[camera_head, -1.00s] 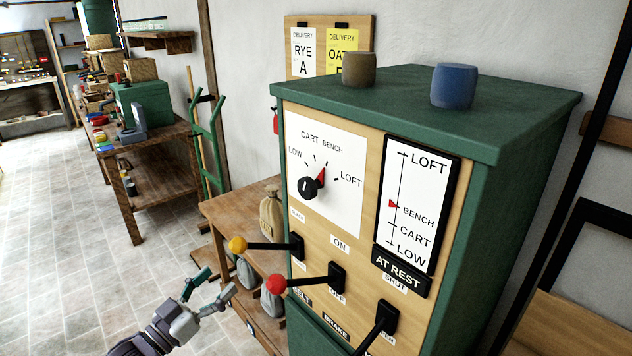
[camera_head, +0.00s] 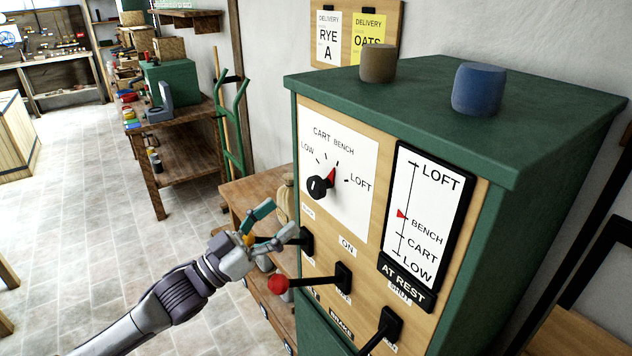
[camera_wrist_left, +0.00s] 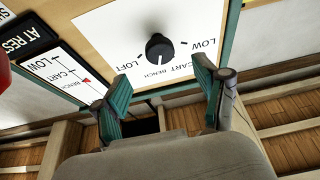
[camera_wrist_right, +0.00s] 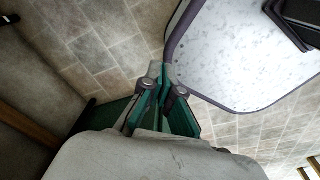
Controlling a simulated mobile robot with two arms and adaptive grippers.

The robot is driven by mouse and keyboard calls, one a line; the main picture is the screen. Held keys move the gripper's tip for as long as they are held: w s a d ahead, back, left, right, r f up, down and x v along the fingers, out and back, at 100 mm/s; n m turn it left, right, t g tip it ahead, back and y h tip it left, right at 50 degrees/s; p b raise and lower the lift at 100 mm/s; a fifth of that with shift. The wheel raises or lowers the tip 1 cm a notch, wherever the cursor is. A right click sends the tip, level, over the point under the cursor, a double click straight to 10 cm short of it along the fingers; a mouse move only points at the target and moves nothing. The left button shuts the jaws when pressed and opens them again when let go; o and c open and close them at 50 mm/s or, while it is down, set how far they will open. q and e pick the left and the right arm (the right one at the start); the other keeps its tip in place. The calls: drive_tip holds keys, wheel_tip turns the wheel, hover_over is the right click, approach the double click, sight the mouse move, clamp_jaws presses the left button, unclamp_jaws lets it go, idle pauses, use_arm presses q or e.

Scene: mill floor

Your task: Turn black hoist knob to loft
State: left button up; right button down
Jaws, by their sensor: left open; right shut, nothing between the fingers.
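The black hoist knob (camera_head: 318,187) sits on a white dial plate (camera_head: 352,207) on the front of a green cabinet. The dial is marked LOW, CART, BENCH and LOFT, with a red pointer by BENCH. My left gripper (camera_head: 281,224) is open and empty, left of and below the knob and apart from it. In the left wrist view the knob (camera_wrist_left: 159,47) lies ahead, between the open fingers (camera_wrist_left: 160,78) in the picture. My right gripper (camera_wrist_right: 161,88) is shut and empty over the floor, away from the cabinet.
A gauge (camera_head: 428,210) right of the dial has its red arrow at BENCH, above an AT REST sign. My left gripper partly hides the yellow-ended lever. A red-ended lever (camera_head: 279,285) juts out below it.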

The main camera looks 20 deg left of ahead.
sight(312, 192)
use_arm(q)
drive_tip(key=p+x, duration=0.2)
drive_tip(key=x, duration=0.6)
drive_tip(key=shift+w+d, duration=0.1)
drive_tip(key=shift+d, duration=0.05)
drive_tip(key=shift+w+d+r+p, duration=0.1)
drive_tip(key=shift+w+d+p, duration=0.2)
drive_tip(key=shift+w+p, duration=0.1)
drive_tip(key=shift+c, duration=0.6)
drive_tip(key=c, duration=1)
